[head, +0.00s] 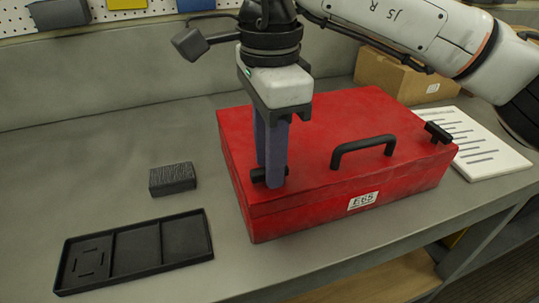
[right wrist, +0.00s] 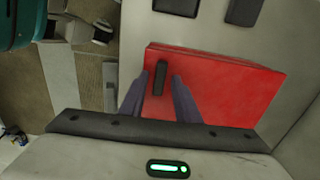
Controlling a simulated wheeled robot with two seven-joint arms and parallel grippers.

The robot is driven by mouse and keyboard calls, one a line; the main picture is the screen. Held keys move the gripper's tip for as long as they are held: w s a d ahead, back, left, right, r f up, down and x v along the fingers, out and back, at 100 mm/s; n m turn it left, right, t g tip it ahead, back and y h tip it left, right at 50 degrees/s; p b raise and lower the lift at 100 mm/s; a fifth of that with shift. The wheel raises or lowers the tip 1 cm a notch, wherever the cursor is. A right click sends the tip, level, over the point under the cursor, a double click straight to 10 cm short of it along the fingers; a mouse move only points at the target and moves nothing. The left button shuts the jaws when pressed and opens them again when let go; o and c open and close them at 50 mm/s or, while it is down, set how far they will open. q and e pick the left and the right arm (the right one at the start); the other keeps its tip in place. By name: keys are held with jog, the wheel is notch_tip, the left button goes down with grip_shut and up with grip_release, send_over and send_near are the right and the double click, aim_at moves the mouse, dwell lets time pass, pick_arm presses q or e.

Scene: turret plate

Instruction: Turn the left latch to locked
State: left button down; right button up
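The red case (head: 330,185) lies closed on the bench, with a black handle (head: 362,148) on its lid. The left latch (head: 257,175) is a small black bar at the case's front left corner, partly hidden by my fingers. In the right wrist view the left latch (right wrist: 160,78) stands between the two fingertips, with a narrow gap showing on each side. My right gripper (head: 271,182) points down at it, its fingers slightly apart; it also shows in the wrist view (right wrist: 160,88). The right latch (head: 438,132) is a black bar at the right edge. My left gripper is out of view.
A black compartment tray (head: 137,250) and a dark textured block (head: 172,179) lie left of the case. A cardboard box (head: 400,78) and a white slotted board (head: 480,145) are on the right. The bench between the tray and the case is clear.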

jog(key=shift+r, duration=0.1)
notch_tip(320, 180, up, 10)
dwell(0.6)
